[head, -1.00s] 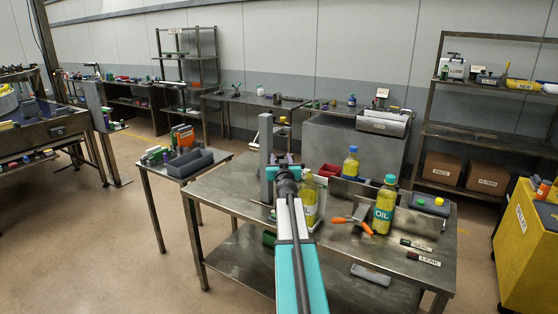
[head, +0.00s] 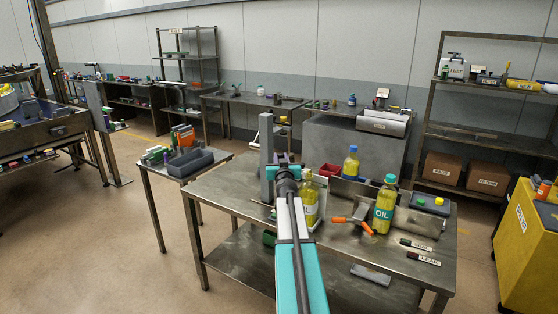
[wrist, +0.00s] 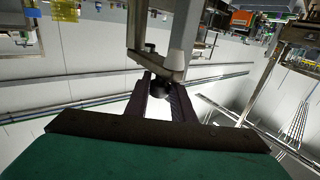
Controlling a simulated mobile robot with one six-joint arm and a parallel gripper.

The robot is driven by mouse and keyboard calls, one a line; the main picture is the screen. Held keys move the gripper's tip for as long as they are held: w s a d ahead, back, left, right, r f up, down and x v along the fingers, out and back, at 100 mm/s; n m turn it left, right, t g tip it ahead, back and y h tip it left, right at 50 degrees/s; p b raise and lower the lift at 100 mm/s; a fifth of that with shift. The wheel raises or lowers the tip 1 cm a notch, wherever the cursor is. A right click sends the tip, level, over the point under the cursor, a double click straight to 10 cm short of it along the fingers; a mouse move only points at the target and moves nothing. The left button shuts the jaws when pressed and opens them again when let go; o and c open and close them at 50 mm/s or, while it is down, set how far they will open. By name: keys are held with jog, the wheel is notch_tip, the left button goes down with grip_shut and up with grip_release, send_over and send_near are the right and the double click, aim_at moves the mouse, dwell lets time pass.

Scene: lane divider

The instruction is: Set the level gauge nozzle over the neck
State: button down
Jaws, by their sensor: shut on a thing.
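My gripper (wrist: 162,95) is shut on a small dark round part (wrist: 159,84), which joins a grey metal bracket above it. A pale cone-shaped piece (wrist: 181,52) sits on the bracket; I cannot tell for sure that it is the gauge nozzle. In the head view my arm reaches over the steel bench, and its end hides the held part. A grey upright post (head: 267,150) stands just beyond my arm's end. I cannot tell whether the held part touches the bottle's neck.
An oil bottle with a green cap (head: 384,205) and a blue-capped bottle (head: 351,162) stand on the bench (head: 235,190). A small table with a grey bin (head: 190,163) is at the left. The bench's left part is clear.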

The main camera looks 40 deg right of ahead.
jog(key=b, duration=0.3)
jog(key=shift+s+d+r+t, duration=0.15)
jog(key=shift+d+r+t, duration=0.05)
jog(key=shift+d+t, duration=0.1)
dwell(0.6)
